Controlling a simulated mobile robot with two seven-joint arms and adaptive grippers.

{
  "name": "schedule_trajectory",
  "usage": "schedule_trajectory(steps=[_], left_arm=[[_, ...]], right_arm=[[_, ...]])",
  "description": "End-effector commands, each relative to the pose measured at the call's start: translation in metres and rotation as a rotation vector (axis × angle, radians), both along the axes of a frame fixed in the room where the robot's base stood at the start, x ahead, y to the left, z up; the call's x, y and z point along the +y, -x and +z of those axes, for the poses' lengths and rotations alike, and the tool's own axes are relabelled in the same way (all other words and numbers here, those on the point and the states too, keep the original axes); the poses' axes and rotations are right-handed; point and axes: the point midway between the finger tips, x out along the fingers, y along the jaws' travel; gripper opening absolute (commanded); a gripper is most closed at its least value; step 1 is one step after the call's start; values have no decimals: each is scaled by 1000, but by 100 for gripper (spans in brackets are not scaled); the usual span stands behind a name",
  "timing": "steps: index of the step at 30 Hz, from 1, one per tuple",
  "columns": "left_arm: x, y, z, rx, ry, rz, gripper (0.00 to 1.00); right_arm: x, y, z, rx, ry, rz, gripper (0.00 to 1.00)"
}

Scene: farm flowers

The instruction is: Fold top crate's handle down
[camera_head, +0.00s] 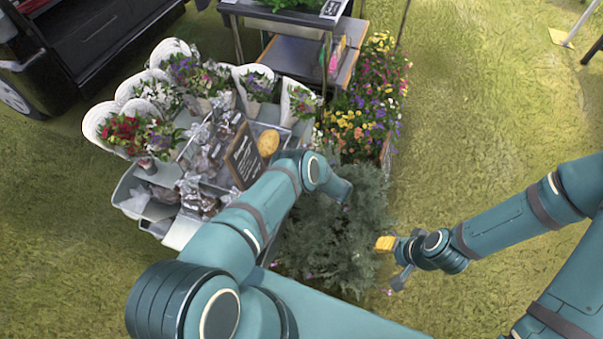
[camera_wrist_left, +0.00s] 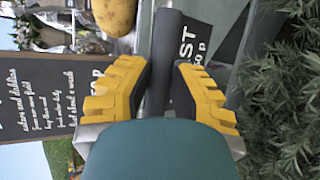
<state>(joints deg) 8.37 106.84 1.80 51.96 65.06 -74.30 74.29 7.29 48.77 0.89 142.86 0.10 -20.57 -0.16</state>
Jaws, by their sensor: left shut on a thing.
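In the left wrist view, a dark grey bar that looks like the crate's handle (camera_wrist_left: 169,40) runs between the yellow fingers of my left gripper (camera_wrist_left: 165,92). The fingers are shut on it. Grey crate parts (camera_wrist_left: 228,22) show behind it. In the head view, grey crates (camera_head: 132,190) hold bagged goods, and my left arm reaches over their right side. My left gripper and the held bar are hidden there. I cannot tell the handle's angle. My right gripper (camera_head: 391,262) is empty, with its fingers apart, beside the green shrubs.
A chalkboard sign (camera_head: 243,155) and a round yellow item (camera_head: 268,142) stand close to my left forearm. White-wrapped bouquets (camera_head: 120,130) line the back. Shrubs (camera_head: 335,240) fill the space between my arms. Flowers (camera_head: 375,100) stand behind them. Open grass (camera_head: 490,120) lies right.

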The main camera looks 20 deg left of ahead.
Motion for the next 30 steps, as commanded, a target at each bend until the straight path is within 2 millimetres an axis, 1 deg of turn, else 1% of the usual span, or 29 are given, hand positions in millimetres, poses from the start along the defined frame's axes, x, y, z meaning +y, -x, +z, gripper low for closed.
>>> schedule_trajectory(steps=[1, 9, 23, 24, 26, 30], left_arm=[[3, 0, -1, 0, -24, 3, 0], [3, 0, -3, 4, -84, 5, 0], [4, 0, -3, 5, -95, 6, 0], [4, 0, -3, 5, -94, 6, 31], [3, 0, -3, 5, -94, 6, 52], [2, 0, -3, 5, -91, 4, 52]], right_arm=[[0, 0, 0, 0, 0, 0, 47], [0, 0, 0, 0, 0, 0, 47], [0, 0, 0, 0, 0, 0, 47], [0, 0, 0, 0, 0, 0, 47], [0, 0, 0, 0, 0, 0, 47], [0, 0, 0, 0, 0, 0, 47]])
